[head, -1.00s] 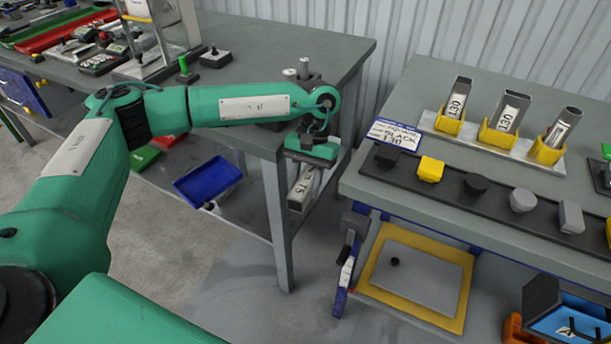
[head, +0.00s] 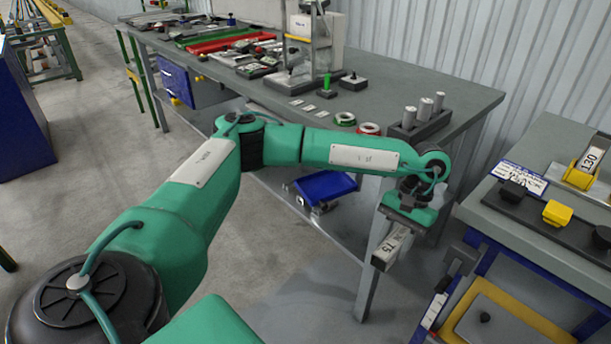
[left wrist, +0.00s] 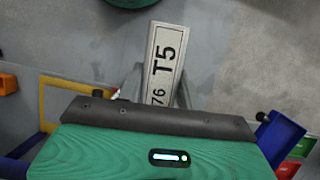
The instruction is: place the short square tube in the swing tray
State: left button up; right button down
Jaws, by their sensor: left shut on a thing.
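My left gripper (head: 407,214) is shut on the short square tube (head: 391,246), a grey metal piece with a white label reading T5. The tube hangs below the jaws at a tilt, in the air beside the bench leg. In the left wrist view the tube (left wrist: 165,60) points away from the dark jaw edge (left wrist: 160,115), its label reading T5 and 76. The jaws hide its gripped end. A tilted blue tray (head: 325,186) sits low under the left bench; I cannot tell whether it is the swing tray. My right gripper is out of view.
The left bench (head: 455,95) carries a holder with several upright tubes (head: 425,115), tape rolls and tools. The right bench (head: 470,212) holds a labelled tube in a yellow cradle (head: 580,178) and plugs. Below it is a yellow-edged panel (head: 465,287). Bare floor (head: 255,280) lies left.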

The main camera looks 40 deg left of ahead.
aim_at(318, 185)
jog(key=u, duration=0.35)
jog(key=k+u, duration=0.15)
jog(key=u, duration=0.2)
jog(key=j+u, duration=0.1)
jog(key=u, duration=0.2)
jog(key=k, duration=0.05)
